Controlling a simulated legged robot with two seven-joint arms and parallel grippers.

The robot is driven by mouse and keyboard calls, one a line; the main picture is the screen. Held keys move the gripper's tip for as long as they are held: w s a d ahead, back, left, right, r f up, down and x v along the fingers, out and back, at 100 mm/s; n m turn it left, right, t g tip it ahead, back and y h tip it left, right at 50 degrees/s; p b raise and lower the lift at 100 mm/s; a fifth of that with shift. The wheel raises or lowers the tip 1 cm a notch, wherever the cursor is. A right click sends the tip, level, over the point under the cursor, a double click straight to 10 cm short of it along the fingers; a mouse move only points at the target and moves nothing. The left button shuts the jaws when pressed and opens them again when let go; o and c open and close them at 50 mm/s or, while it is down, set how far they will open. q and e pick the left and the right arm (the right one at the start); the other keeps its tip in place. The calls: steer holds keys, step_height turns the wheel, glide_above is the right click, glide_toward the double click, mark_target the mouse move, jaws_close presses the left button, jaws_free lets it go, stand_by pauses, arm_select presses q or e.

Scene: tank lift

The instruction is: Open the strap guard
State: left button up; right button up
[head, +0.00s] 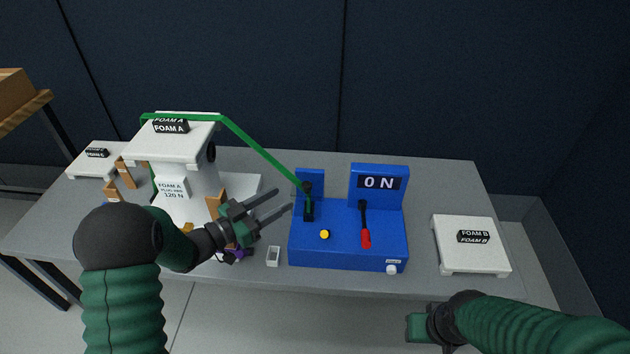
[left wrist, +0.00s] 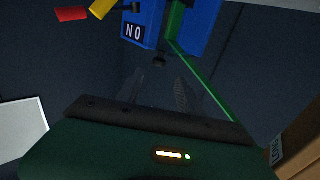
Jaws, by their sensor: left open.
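A blue unit (head: 340,250) on the table has an upright panel reading "ON", a red-tipped lever (head: 365,237) and a yellow knob (head: 324,234). A green strap (head: 262,152) runs from the white FOAM A block (head: 155,145) down to a dark fitting (head: 308,203) at the unit's left. I cannot tell which part is the strap guard. My left gripper (head: 283,199) is open and empty, just left of that fitting and apart from it. The left wrist view shows its fingers (left wrist: 157,88) apart, with the strap (left wrist: 205,85) beyond. My right gripper (head: 422,326) is low at the table's front; its jaws are unclear.
A white FOAM B block (head: 470,257) is at the table's right. A small light box (head: 273,257) sits at the front edge. Orange-brown pieces (head: 125,172) stand around the white tank (head: 185,196). The grey table (head: 440,180) is clear behind the FOAM B block.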

mark_target(316, 187)
arm_select(q)
steer(key=b+x, duration=0.1)
steer(key=x, duration=1.1)
steer(key=shift+d+f+b, duration=0.2)
steer(key=shift+b, duration=0.15)
steer(key=shift+w, duration=0.2)
steer(key=shift+d, duration=0.1)
steer(key=shift+r, duration=0.1)
steer(key=shift+d, duration=0.1)
steer(key=shift+c, duration=1.1)
jaws_close()
